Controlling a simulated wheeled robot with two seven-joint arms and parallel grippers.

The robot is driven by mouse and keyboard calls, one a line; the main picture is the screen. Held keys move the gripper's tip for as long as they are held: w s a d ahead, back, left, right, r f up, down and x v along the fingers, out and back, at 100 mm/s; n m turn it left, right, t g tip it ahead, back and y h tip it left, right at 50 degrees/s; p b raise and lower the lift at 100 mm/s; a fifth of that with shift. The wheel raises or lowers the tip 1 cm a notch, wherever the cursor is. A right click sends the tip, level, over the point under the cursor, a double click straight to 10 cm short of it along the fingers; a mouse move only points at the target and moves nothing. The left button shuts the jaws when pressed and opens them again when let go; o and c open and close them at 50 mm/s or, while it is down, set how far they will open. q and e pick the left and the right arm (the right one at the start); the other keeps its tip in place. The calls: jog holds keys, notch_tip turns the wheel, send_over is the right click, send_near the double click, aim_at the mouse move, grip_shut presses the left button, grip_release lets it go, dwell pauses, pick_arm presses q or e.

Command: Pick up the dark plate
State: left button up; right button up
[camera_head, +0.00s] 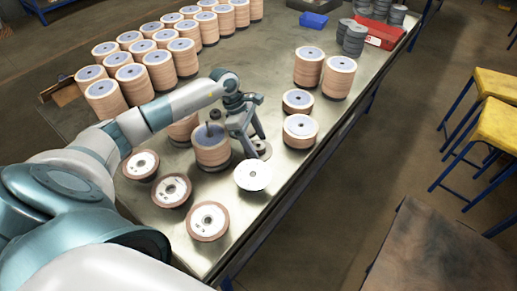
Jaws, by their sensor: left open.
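A dark plate (264,149) lies on the metal table, just right of a tall disc stack with a spindle (211,146). My left gripper (255,146) points down over the dark plate with its fingers apart. The fingers hide part of the plate, and I cannot tell whether they touch it. My right gripper is not in view.
A white disc (253,174) lies just in front of the plate. Short disc stacks (300,130) stand to the right, near the table edge. Rows of tall stacks fill the back left. A blue bin (313,20) and red box (381,35) stand at the back.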

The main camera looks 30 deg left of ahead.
pick_arm(q)
jog(key=c, duration=1.5)
jog(key=shift+r, duration=0.1)
